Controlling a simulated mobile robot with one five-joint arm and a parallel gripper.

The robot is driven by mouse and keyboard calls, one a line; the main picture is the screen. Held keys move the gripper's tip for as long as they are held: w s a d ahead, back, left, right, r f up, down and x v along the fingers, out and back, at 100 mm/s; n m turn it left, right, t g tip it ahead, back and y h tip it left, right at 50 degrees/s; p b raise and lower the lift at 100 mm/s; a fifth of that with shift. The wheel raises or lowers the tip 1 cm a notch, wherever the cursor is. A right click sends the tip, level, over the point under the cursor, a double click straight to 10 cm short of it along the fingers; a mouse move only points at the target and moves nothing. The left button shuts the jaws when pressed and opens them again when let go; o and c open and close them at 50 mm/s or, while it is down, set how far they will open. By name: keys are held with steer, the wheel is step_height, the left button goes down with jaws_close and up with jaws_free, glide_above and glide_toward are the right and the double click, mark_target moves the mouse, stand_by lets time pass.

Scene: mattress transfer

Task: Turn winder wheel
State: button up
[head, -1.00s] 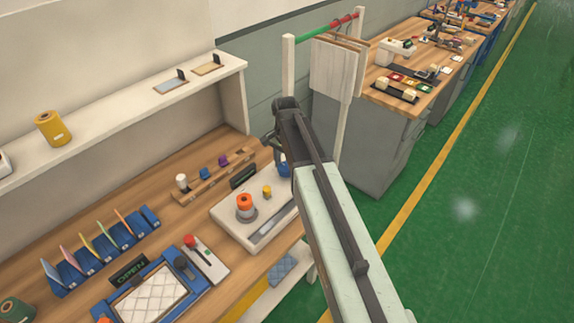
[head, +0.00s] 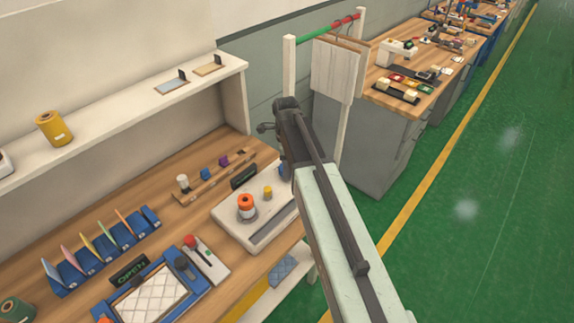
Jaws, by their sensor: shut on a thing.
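The white winder base (head: 262,240) sits at the right end of the wooden bench. It carries an orange-topped spool (head: 246,206) and a small yellow knob (head: 268,192). My arm reaches across its right side. My gripper (head: 286,170) is down at the winder's far right, mostly behind my own dark wrist link. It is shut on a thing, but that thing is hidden. I cannot make out the winder wheel, so I cannot tell whether it is what I hold. A small dark piece sticks out left of my wrist.
A rail post (head: 289,70) with hanging boards stands just beyond my wrist. A grey cabinet (head: 375,150) with a wooden top is behind it. A blue-framed tray (head: 155,300) and blue card holders (head: 105,240) fill the bench's left. The green floor at right is clear.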

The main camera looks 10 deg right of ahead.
steer(key=shift+w+m, duration=0.15)
steer(key=shift+m, duration=0.25)
steer(key=o, duration=1.4)
steer(key=shift+c, duration=0.2)
steer(key=shift+r, duration=0.1)
step_height(320, 180, up, 8)
steer(key=p, duration=0.8)
steer(key=shift+f, duration=0.2)
